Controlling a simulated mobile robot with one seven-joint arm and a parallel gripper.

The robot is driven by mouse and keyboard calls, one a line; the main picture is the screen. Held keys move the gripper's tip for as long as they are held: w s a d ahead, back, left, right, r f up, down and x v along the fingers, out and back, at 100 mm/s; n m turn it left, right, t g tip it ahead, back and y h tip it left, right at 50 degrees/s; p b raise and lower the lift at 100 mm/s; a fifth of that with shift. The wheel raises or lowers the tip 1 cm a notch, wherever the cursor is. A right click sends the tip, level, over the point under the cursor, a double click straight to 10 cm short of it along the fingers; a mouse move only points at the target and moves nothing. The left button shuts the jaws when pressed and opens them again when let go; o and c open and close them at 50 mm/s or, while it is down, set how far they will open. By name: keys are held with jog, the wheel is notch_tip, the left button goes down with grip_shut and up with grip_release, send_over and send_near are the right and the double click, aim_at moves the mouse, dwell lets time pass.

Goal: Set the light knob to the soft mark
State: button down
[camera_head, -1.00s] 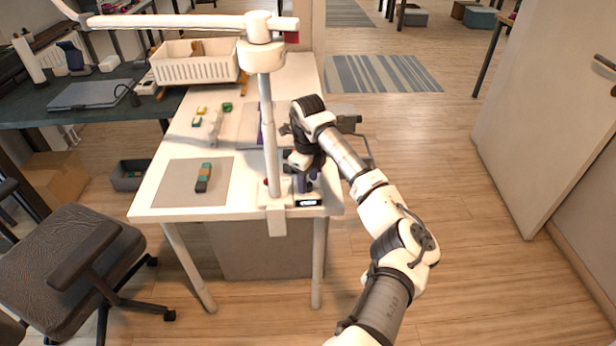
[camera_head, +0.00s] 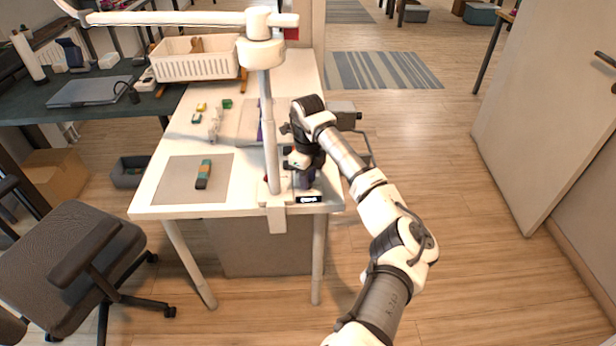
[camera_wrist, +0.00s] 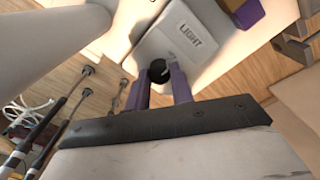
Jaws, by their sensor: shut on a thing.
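The light knob (camera_wrist: 159,72) is a small dark round knob on a pale plate (camera_wrist: 150,45) marked LIGHT in the wrist view. My gripper (camera_wrist: 160,79) has its purple fingers on either side of the knob and is shut on it. A pale line shows on the knob's top; the soft mark cannot be made out. In the head view my gripper (camera_head: 306,181) is at the lamp's base, at the table's front right corner, and hides the knob. A small dark display (camera_head: 309,199) with bright, unreadable text lies just in front of it.
The lamp post (camera_head: 268,130) stands close to the left of my gripper, with its arm overhead. A white basket (camera_head: 195,68) stands at the back. The floor right of the table is clear.

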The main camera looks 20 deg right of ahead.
jog(key=m+b, duration=0.1)
jog(key=m, duration=0.6)
jog(key=shift+m+b, duration=0.3)
jog(key=shift+b, duration=0.05)
jog(key=m, duration=0.4)
jog(key=shift+b, duration=0.4)
jog(key=shift+m+b, duration=0.3)
jog(key=shift+m, duration=1.6)
jog(key=c, duration=1.2)
grip_release()
